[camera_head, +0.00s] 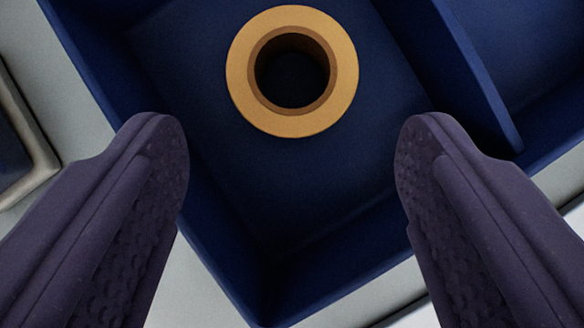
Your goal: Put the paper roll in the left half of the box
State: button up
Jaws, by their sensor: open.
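The paper roll (243,82) is an orange-tan ring with a brown inner core and a dark hole. It rests end-up on the floor of a dark blue box (232,268), in the compartment left of the divider (478,75). It appears apart from the compartment walls that show. My gripper (292,150) is open and empty, its two dark purple fingers spread wide. In the picture the roll lies above and between the fingertips, and neither finger touches it. The far end of the box is out of view.
Right of the divider, another compartment (530,50) shows in part and looks empty. A pale grey surface (75,115) surrounds the box. A light-rimmed dark object (40,165) stands at the left edge, cut off.

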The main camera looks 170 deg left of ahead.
jog(key=p+v, duration=0.1)
jog(key=v, duration=0.4)
jog(key=shift+s+r, duration=0.2)
jog(key=shift+r, duration=0.05)
jog(key=d+r+t, duration=0.1)
jog(key=d+r, duration=0.2)
jog(key=r, duration=0.7)
jog(key=d+r+t, duration=0.2)
jog(key=d+r, duration=0.1)
jog(key=r, duration=0.7)
jog(key=d+r+t, duration=0.1)
jog(key=d+r, duration=0.2)
jog(key=r, duration=0.8)
jog(key=s+d+r+t, duration=0.1)
jog(key=s+r, duration=0.3)
jog(key=r, duration=0.3)
jog(key=s+d+r+n+t, duration=0.1)
jog(key=s+d+r+t, duration=0.1)
jog(key=s+r, duration=0.3)
jog(key=s+d+r+t+y, duration=0.1)
jog(key=s+r, duration=0.4)
jog(key=r, duration=0.6)
jog(key=shift+d+r+n+t, duration=0.2)
jog(key=shift+d+n+t, duration=0.2)
jog(key=shift+d, duration=0.25)
jog(key=shift+s, duration=0.15)
